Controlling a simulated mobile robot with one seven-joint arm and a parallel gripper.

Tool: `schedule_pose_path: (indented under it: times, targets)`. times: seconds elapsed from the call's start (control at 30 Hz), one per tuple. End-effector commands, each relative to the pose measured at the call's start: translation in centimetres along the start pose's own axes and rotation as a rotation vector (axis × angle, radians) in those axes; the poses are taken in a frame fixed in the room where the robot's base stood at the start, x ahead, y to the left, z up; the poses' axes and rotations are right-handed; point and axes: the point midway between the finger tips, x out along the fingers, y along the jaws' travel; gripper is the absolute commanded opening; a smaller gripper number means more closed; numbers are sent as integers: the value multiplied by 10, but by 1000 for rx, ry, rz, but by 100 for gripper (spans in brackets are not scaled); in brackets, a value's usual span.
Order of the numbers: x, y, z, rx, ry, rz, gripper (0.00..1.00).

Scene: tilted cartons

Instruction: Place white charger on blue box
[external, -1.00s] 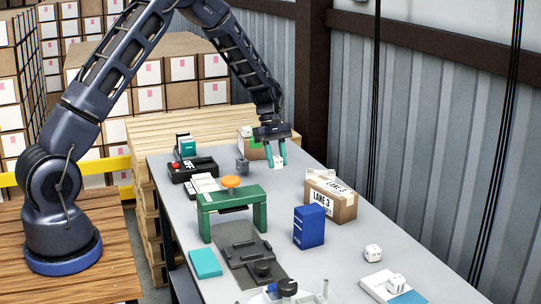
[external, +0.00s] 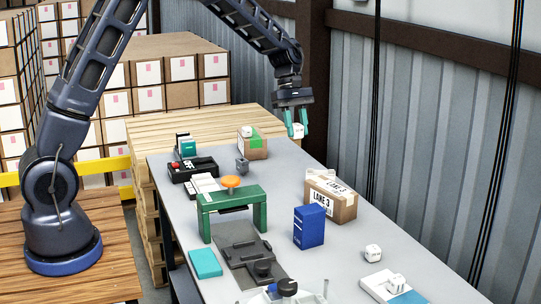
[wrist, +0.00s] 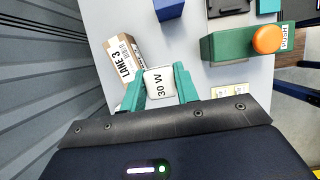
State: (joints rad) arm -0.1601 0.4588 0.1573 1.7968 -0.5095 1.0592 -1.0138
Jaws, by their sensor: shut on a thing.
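My gripper (external: 296,128) is shut on a white charger (external: 299,131), held in the air above the far right part of the table. In the wrist view the charger (wrist: 160,82) shows "30 W" between the teal fingertips (wrist: 160,88). The blue box (external: 309,227) stands upright on the table, nearer the camera than my gripper and well apart from it. Part of the blue box (wrist: 169,9) also shows at the top of the wrist view.
A "LANE 3" carton (external: 332,197) stands right behind the blue box. A green bridge-like stand (external: 233,208) with an orange disc is to its left. More white cubes (external: 373,253) sit at the front right. A smaller carton (external: 254,147) stands at the back.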

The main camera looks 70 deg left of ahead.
Motion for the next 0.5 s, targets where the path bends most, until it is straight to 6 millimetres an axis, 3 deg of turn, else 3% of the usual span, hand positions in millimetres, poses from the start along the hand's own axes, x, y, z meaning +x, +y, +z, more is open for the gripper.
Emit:
schedule_pose_path:
  times: [0.03,0.2,0.4,0.5]
  targets:
    - [0,-2,22,11,0,-1,7]
    - [0,-11,83,24,-1,-7,7]
    - [1,-25,137,34,-5,-12,7]
    - [1,-30,154,36,-7,-14,7]
